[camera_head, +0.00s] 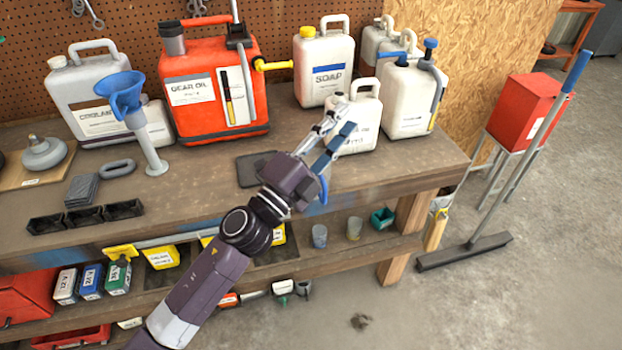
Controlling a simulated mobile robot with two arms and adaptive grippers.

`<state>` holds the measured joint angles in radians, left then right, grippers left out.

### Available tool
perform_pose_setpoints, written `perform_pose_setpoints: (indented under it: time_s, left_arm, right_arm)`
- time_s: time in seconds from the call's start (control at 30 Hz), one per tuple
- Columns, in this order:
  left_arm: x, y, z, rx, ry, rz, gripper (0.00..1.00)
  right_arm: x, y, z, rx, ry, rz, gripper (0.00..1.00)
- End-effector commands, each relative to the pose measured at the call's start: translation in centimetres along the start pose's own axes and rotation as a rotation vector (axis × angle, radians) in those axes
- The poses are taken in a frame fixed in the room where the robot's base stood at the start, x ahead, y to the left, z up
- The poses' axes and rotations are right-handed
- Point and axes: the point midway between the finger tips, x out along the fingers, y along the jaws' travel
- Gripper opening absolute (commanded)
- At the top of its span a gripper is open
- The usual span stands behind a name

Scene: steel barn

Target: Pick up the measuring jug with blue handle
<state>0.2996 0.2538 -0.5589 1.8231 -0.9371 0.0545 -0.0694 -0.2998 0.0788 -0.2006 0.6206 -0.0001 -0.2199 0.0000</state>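The measuring jug is mostly hidden behind my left gripper. A curved blue piece that looks like its handle (323,188) shows just right of my wrist, near the bench's front edge. My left gripper (339,126) reaches over the bench from the lower left, its fingers pointing up and right in front of a small white jug. The fingers look apart, with nothing seen between them. I cannot tell whether the gripper touches the blue-handled jug. My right gripper is not in view.
A wooden bench (205,180) carries a red gear oil can (205,80), a blue funnel (122,92), a white soap jug (323,65) and several other white jugs. Below, a shelf holds cups and small bottles. A broom (465,250) leans by a red box (527,108) at right.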

Motion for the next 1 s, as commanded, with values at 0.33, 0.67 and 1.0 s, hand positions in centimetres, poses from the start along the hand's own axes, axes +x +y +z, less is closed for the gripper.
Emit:
perform_pose_setpoints:
  time_s: [0.33,0.67,1.0]
  left_arm:
    - [0.1,6.3,-13.0,0.824,0.908,0.212,0.3]
    - [-7.0,11.6,1.3,1.39,1.398,0.855,0.3]
    - [-8.8,11.5,5.9,1.461,1.453,1.048,0.3]
  right_arm:
    - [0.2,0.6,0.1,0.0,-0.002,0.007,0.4]
    - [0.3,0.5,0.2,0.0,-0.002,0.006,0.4]
    - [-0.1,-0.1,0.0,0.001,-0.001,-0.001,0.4]
